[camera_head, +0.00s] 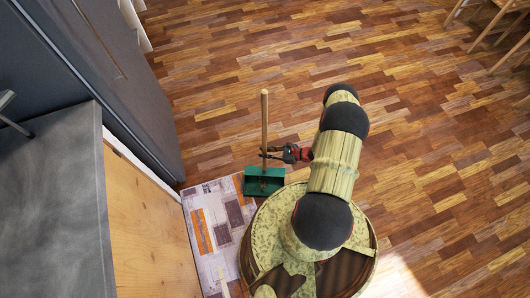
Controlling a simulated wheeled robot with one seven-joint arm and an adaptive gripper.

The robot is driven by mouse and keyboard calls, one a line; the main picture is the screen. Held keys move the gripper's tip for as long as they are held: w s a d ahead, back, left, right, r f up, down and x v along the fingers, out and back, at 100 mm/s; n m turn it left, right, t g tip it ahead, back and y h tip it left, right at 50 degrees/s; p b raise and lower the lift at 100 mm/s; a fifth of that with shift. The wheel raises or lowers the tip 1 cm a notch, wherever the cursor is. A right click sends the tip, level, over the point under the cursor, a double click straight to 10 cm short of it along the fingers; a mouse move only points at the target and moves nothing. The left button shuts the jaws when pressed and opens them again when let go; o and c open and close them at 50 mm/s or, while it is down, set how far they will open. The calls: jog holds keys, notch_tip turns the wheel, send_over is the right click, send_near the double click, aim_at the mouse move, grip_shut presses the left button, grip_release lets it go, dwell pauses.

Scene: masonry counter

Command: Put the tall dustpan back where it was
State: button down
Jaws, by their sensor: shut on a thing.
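The tall dustpan has a green pan (264,181) and a long upright wooden handle (264,118). It stands left of my arm in the head view, with the pan at or just above the floor by the corner of a patterned rug; I cannot tell whether it touches. My gripper (268,153) is shut on the handle, a little above the pan. The gripper partly covers the lower handle.
The patterned rug (201,204) lies between my base and a wooden-sided counter with a grey top (52,190). A dark grey cabinet (110,70) stands at the upper left. Wooden furniture legs (492,27) show at the upper right. The wood floor (420,130) between is clear.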

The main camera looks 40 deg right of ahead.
jog(key=c, duration=1.7)
grip_release()
jog(key=shift+s+d+r, duration=0.15)
jog(key=shift+s+r, duration=0.05)
jog(key=p+v, duration=0.3)
jog(key=v, duration=0.8)
jog(key=shift+s+d, duration=0.15)
jog(key=shift+s, duration=0.1)
